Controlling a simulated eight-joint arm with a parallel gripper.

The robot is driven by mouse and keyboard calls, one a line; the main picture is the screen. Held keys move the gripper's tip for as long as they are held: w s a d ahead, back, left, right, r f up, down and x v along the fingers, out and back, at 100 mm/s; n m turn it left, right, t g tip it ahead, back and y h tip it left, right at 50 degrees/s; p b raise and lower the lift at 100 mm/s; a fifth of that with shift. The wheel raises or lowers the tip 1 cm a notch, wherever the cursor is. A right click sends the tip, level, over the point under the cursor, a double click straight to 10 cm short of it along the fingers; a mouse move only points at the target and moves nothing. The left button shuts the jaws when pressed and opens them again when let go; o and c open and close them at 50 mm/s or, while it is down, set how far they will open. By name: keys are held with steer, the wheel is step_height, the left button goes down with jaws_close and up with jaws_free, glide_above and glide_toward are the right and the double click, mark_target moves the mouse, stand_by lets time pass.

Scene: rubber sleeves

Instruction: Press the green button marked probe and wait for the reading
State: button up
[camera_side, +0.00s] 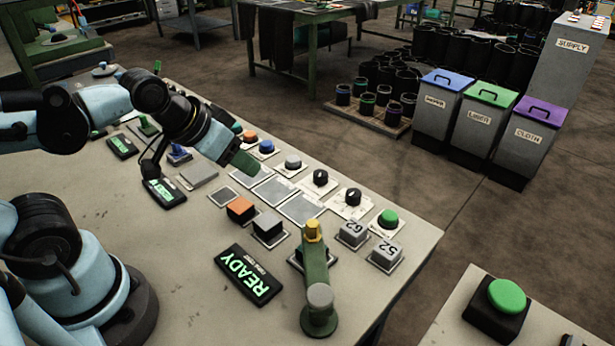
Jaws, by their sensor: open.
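A green button (388,217) sits on a pale plate near the right end of the bench. A larger green button (506,296) stands on a black box on a separate table at the lower right. No probe marking is legible on either, so I cannot tell which one bears it. A black display (248,275) on the bench shows READY in green letters, with smaller text that I cannot read. My gripper (243,163) hangs over the middle of the bench, left of both buttons and apart from them. Its jaws are open, and I see nothing held.
A green post (319,290) with a yellow tip stands beside the display. Lidded bins (485,125) stand on the floor behind.

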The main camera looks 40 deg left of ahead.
stand_by(0.4)
jaws_close()
stand_by(1.6)
